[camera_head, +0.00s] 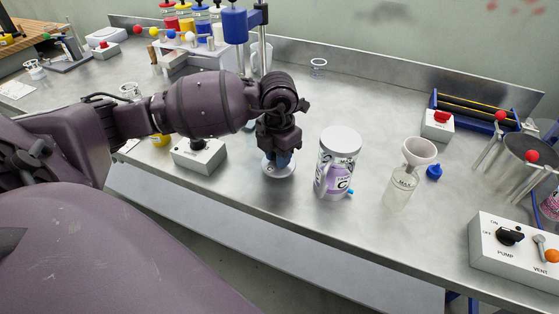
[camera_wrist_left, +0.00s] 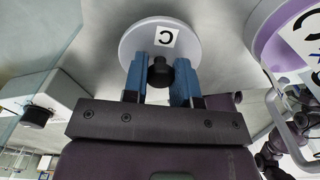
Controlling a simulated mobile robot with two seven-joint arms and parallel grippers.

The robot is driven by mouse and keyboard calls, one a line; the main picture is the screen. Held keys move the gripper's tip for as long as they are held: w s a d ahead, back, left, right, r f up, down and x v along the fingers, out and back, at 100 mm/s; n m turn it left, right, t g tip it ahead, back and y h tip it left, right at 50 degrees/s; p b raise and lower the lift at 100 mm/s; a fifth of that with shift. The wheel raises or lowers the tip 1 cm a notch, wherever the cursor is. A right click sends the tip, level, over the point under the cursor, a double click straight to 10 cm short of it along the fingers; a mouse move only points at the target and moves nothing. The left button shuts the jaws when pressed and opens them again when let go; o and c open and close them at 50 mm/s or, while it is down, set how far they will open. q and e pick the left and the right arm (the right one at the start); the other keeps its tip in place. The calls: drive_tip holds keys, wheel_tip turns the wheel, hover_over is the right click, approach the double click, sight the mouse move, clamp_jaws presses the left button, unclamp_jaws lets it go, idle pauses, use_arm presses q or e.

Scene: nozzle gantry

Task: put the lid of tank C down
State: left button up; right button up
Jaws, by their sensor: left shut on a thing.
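The lid (camera_head: 267,171) of tank C is a pale round disc. In the left wrist view the lid (camera_wrist_left: 133,44) shows its letter C label and a black knob (camera_wrist_left: 160,73). My left gripper (camera_head: 279,158) is shut on the knob, its blue fingers on either side (camera_wrist_left: 164,80). The lid is low over the bench near its front edge, left of tank C (camera_head: 325,178); I cannot tell whether it touches the bench. Tank C is a clear jar with lilac contents, standing upright. My right gripper is in neither view.
A grey switch box (camera_head: 198,158) stands left of the lid. A bottle with a white funnel (camera_head: 419,152) and a blue cap (camera_head: 434,172) stand right of tank C. The pump and vent box (camera_head: 515,250) is at far right.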

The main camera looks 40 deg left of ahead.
use_arm(q)
drive_tip(key=shift+f, duration=1)
drive_tip(key=o, duration=0.9)
